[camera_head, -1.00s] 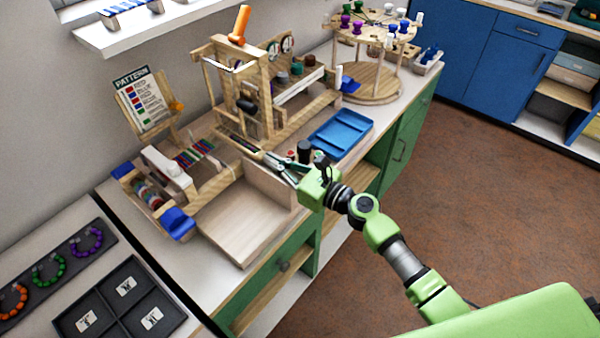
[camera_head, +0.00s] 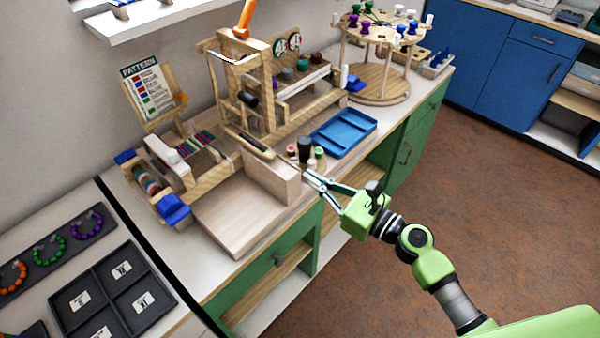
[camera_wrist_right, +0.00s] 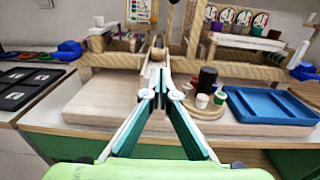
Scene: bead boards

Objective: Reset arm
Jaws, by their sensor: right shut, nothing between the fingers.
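My right gripper (camera_head: 312,178) is shut and empty. In the head view it hangs in front of the counter's front edge, by the right end of a wooden board (camera_head: 240,215). In the right wrist view the right gripper (camera_wrist_right: 160,95) points toward a wooden frame (camera_wrist_right: 140,60), with its fingertips together and nothing between them. My left gripper is not in the head view.
Small spools and a black cylinder (camera_head: 305,150) stand close behind the gripper. A blue tray (camera_head: 342,133) lies to their right. A round wooden stand (camera_head: 375,80) with pegs is farther back. The brown floor (camera_head: 490,200) on the right is clear.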

